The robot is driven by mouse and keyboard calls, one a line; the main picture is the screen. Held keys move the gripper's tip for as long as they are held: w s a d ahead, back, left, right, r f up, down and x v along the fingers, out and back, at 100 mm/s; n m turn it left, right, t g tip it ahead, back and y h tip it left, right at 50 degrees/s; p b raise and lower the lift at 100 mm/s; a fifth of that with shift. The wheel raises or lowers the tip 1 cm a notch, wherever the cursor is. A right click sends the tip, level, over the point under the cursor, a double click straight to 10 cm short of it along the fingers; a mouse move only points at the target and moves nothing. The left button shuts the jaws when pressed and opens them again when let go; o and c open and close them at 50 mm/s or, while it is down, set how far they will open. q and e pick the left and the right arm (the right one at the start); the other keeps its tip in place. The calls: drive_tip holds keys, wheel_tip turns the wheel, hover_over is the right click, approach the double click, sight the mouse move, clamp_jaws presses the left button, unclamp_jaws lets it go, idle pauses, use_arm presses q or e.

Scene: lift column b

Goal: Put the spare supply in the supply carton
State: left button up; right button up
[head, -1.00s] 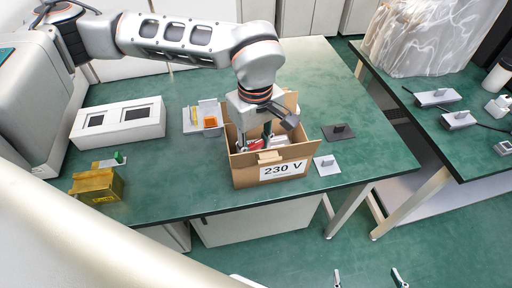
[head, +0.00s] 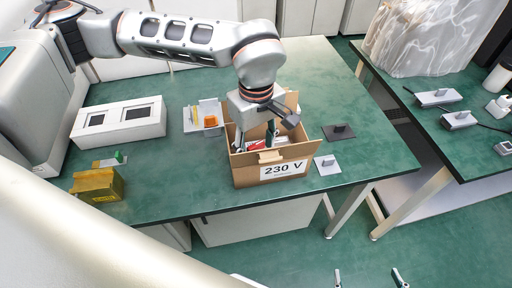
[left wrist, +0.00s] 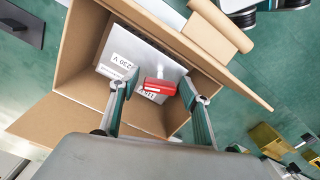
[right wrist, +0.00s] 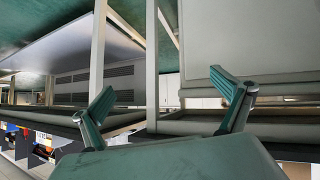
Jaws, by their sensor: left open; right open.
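The supply carton (head: 262,178) is an open cardboard box marked "230 V" on the green bench. My left gripper (head: 256,140) points down into it from above. In the left wrist view a grey supply (left wrist: 137,50) with "230 V" and other labels and a red part (left wrist: 159,87) lies inside the carton (left wrist: 75,75). My left gripper (left wrist: 158,86) is open, its fingers on either side of the red part; I cannot tell if they touch the supply. My right gripper (head: 368,279) is open and empty, low over the floor; it also shows in the right wrist view (right wrist: 163,95).
A white panel box (head: 118,123), a small tray (head: 194,121) with orange parts and a yellow block (head: 98,184) stand left of the carton. Two plates with knobs (head: 339,132) lie right of it. Grey cabled units (head: 436,98) lie on the right bench.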

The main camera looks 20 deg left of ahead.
use_arm(q)
wheel_tip(320, 180, up, 10)
drive_tip(key=shift+f+p, duration=0.1)
drive_tip(key=shift+p, duration=0.4)
drive_tip(key=shift+r, duration=0.85)
